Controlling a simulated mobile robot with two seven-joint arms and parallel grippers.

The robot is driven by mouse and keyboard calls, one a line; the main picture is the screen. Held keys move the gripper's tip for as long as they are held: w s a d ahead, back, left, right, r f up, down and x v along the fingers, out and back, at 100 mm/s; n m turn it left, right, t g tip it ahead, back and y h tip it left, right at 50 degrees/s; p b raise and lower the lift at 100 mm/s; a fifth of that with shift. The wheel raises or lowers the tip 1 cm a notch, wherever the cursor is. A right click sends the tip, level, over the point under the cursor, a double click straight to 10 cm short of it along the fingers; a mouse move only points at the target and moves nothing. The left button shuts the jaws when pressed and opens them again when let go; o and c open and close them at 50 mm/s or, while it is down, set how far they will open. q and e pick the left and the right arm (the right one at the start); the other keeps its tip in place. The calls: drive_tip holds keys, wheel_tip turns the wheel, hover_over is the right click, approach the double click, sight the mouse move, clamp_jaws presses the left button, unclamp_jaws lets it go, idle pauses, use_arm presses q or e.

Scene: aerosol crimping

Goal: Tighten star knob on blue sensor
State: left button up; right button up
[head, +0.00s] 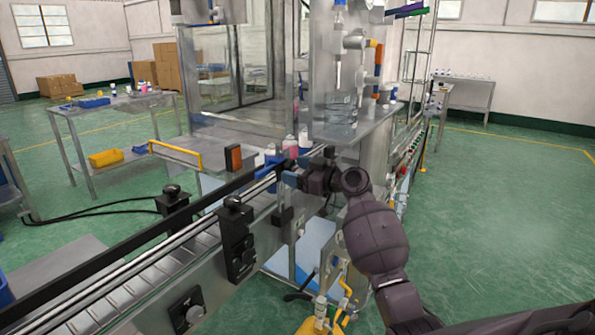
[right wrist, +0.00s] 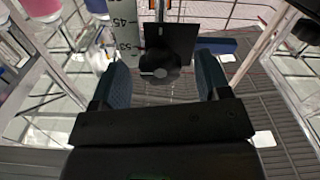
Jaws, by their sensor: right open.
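My right gripper (head: 291,172) reaches over the conveyor's side rail from the right, beside the blue sensor (head: 271,164). The sensor is partly hidden behind the rail and gripper. In the right wrist view my right gripper (right wrist: 163,68) is open, one dark blue finger on each side. A black part with a rounded lower end (right wrist: 168,45) shows between the fingers, with a visible gap to each. I cannot tell whether this is the star knob or its mount. A blue piece (right wrist: 217,46) shows behind the right finger. My left gripper is not in view.
The conveyor (head: 130,282) runs from the lower left to the machine, with black knobbed clamps (head: 236,235) along its rail. Pink and white bottles (head: 304,140) stand just behind the gripper. A yellow valve fitting (head: 338,308) is below. The floor at right is clear.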

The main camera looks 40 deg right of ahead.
drive_tip(key=shift+c, duration=0.3)
drive_tip(key=c, duration=0.9)
